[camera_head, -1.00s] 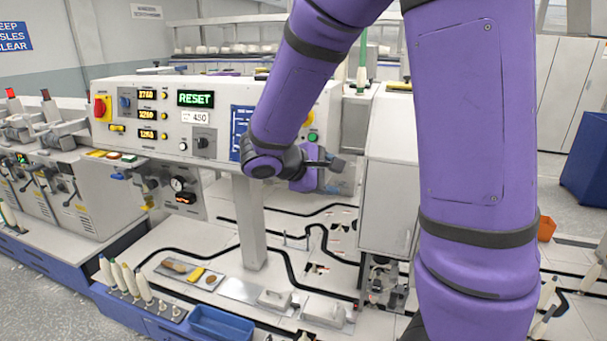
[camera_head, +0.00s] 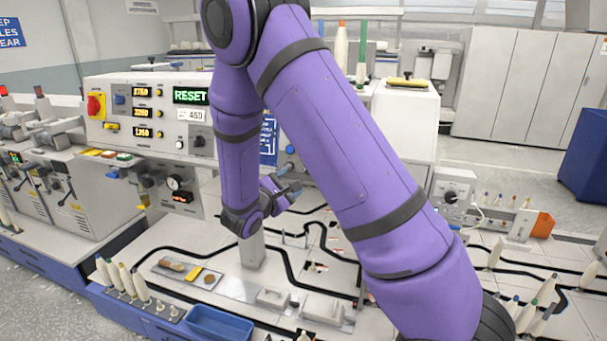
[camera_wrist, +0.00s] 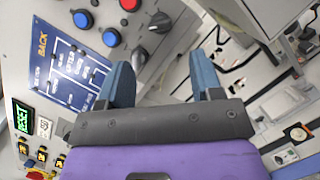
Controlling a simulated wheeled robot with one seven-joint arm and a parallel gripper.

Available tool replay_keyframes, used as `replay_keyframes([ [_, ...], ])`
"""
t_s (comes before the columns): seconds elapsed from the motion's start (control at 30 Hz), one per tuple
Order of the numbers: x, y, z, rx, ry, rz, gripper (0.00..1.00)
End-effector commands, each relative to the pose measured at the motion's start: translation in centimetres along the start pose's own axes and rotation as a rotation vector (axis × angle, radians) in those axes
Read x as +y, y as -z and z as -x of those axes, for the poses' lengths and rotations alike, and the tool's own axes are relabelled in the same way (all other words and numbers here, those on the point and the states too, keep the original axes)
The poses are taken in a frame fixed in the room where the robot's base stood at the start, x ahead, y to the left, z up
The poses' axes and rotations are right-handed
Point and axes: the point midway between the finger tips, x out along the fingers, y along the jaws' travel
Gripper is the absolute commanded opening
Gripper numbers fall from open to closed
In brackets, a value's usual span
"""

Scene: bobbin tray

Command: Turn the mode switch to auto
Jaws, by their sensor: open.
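The light grey control panel (camera_head: 150,155) stands at the left of the head view with a green RESET display (camera_head: 190,96). A black rotary knob (camera_head: 199,141) is on it below the display. In the wrist view, a dark selector knob (camera_wrist: 159,22) and a second grey knob (camera_wrist: 140,56) sit near round buttons; which one is the mode switch I cannot tell, and no auto label is readable. My gripper (camera_wrist: 163,78) is open and empty, its blue fingers apart and pointing toward the panel area. In the head view my gripper (camera_head: 288,188) is in front of the panel's lower right.
My arm hides the panel's right part in the head view. A blue diagram plate (camera_wrist: 75,60) is left of the fingers in the wrist view. A grey post (camera_head: 252,250) stands below my gripper. A white cabinet (camera_head: 405,115) stands right of the panel.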

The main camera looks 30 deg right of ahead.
Motion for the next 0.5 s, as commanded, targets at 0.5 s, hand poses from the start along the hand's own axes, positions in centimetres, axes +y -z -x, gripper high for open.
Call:
replay_keyframes([
  [0.5, -0.1, 0.0, -7.5, 0.000, 0.003, -0.001, 0.60],
])
